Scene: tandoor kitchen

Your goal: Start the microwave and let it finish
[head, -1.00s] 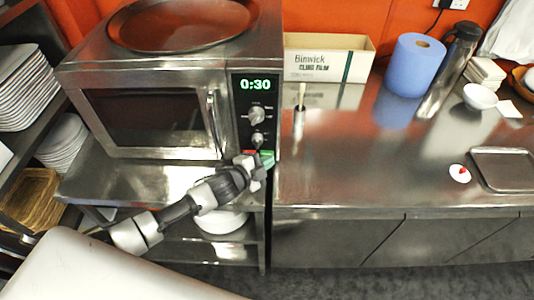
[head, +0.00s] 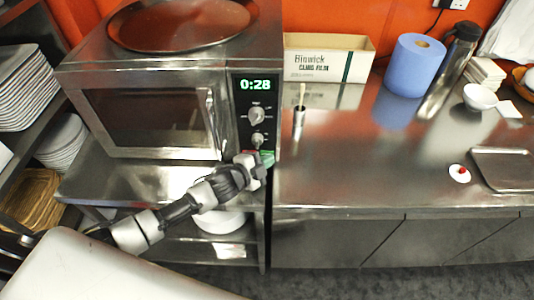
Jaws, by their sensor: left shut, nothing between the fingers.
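The steel microwave (head: 150,70) stands at the left on a steel stand, its door (head: 150,118) shut. Its display (head: 255,85) reads 0:28 in green. Two knobs sit under the display, the upper knob (head: 257,116) and the lower knob (head: 257,139). A bit of the green button (head: 268,157) shows below them, and the red button is mostly hidden behind my gripper. My left gripper (head: 261,167) is shut and empty, right at the lower end of the control panel. I cannot tell whether it touches the button. My right gripper is not in view.
A round metal tray (head: 180,24) lies on the microwave. The steel counter (head: 360,160) at the right holds a cling film box (head: 325,60), a blue paper roll (head: 415,65), a flask (head: 460,45), a small bowl (head: 479,97) and a steel tray (head: 505,168). Plates (head: 22,90) are stacked at the left.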

